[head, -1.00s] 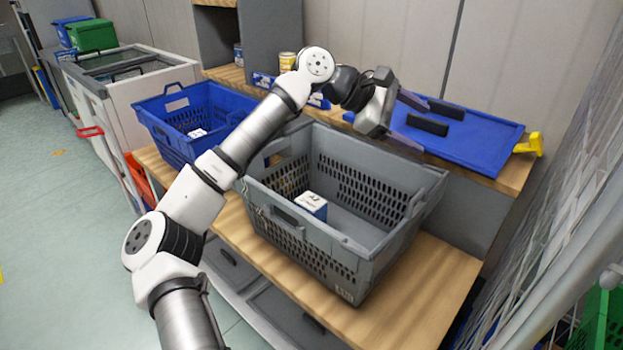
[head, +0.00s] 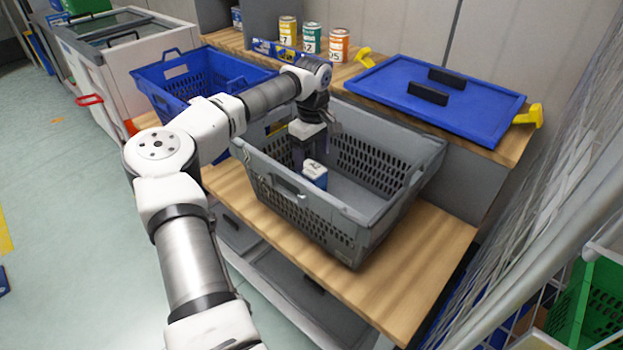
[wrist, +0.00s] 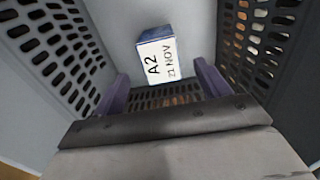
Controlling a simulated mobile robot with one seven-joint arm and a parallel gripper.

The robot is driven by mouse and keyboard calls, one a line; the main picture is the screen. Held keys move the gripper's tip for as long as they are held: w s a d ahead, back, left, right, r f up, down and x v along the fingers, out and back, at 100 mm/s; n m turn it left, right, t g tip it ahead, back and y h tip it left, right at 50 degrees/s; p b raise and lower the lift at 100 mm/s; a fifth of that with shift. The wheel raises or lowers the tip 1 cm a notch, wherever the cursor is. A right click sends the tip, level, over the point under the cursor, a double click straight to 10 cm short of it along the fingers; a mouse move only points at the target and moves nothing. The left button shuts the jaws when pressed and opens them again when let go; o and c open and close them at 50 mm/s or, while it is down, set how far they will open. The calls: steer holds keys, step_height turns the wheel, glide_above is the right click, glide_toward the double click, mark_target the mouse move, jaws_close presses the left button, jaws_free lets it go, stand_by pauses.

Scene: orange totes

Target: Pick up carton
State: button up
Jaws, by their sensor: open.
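The carton (head: 314,174) is a small white and blue box. It stands inside the grey tote (head: 352,236), near the tote's left end. In the wrist view the carton (wrist: 157,54) shows a white face marked "A2" and "21 NOV", with blue sides. My gripper (head: 308,160) points down into the tote, close to the carton. In the wrist view its two purple fingers (wrist: 160,82) are spread apart, with the carton beyond their tips and roughly between them. Nothing is held. In the head view the fingers partly hide behind or beside the carton.
The tote's perforated walls (wrist: 56,50) rise close on both sides of my gripper. A blue basket (head: 200,88) stands to the left. Several cans (head: 312,38) and a blue lid (head: 440,98) with handles lie on the shelf behind. The tote's right half is empty.

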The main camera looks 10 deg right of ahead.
mark_target(311, 168)
steer(key=shift+w+a+f+p, duration=0.1)
steer(key=shift+f+p, duration=0.85)
steer(key=shift+f, duration=2)
steer(key=c, duration=1.1)
steer(key=shift+c, duration=0.6)
steer(key=shift+r, duration=0.15)
